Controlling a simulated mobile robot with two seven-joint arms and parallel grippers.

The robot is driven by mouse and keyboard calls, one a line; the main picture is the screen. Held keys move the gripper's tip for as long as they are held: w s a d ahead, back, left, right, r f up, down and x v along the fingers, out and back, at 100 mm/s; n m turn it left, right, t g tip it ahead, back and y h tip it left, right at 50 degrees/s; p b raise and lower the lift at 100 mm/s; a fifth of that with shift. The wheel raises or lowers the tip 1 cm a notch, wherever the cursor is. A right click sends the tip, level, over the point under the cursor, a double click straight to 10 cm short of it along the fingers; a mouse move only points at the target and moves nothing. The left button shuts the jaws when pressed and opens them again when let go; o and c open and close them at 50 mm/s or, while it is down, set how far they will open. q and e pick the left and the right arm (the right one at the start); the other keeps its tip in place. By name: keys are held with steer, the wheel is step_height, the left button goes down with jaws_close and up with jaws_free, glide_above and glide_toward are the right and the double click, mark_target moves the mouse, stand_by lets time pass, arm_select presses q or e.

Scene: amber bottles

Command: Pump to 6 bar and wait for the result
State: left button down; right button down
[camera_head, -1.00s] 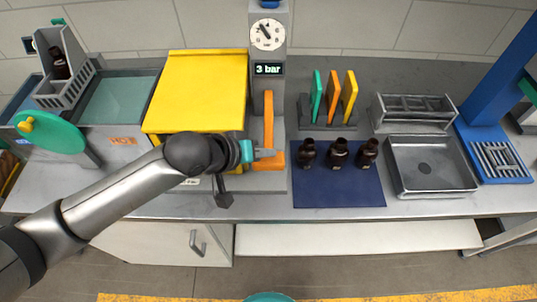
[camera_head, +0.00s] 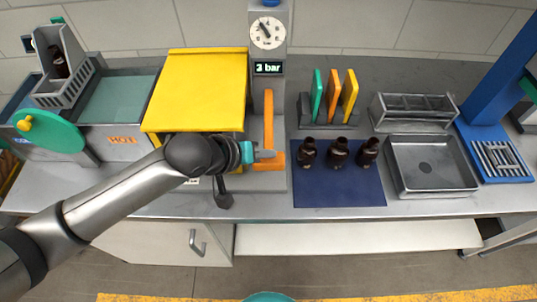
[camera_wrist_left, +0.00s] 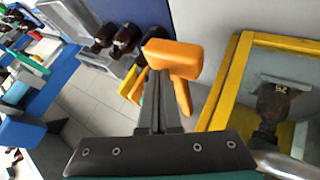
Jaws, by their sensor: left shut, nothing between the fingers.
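The pump unit carries a round dial (camera_head: 267,33) and a small display (camera_head: 268,68) on a grey column. The display ends in "bar", but its digit is smeared and could be 2 or 3. An orange lever (camera_head: 268,112) stands upright below the display. My left gripper (camera_head: 262,153) is shut and empty at the lever's lower part. In the left wrist view, the shut fingers (camera_wrist_left: 158,98) point at the orange handle (camera_wrist_left: 172,56); I cannot tell whether they touch. A yellow-framed chamber (camera_wrist_left: 225,85) holds a dark bottle (camera_wrist_left: 270,105) behind its clear panel. My right gripper is out of view.
Three amber bottles (camera_head: 338,153) stand on a blue mat (camera_head: 340,192). Coloured paddles (camera_head: 333,95) sit in a rack behind. A metal tray (camera_head: 430,165) and a blue stand (camera_head: 490,135) are at right. A bath marked HOT (camera_head: 122,140) is at left.

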mark_target(261, 166)
arm_select(q)
steer(key=shift+f+b, duration=1.1)
steer(key=shift+f, duration=1.3)
stand_by(1.4)
steer(key=shift+r, duration=0.1)
stand_by(0.5)
steer(key=shift+r+p, duration=3.1)
steer(key=shift+p, duration=0.85)
step_height(261, 166, up, 3)
steer(key=p, duration=0.3)
steer(key=shift+r+p, duration=0.1)
steer(key=shift+p, duration=0.2)
steer(key=shift+r, duration=0.95)
steer(key=shift+s, duration=0.1)
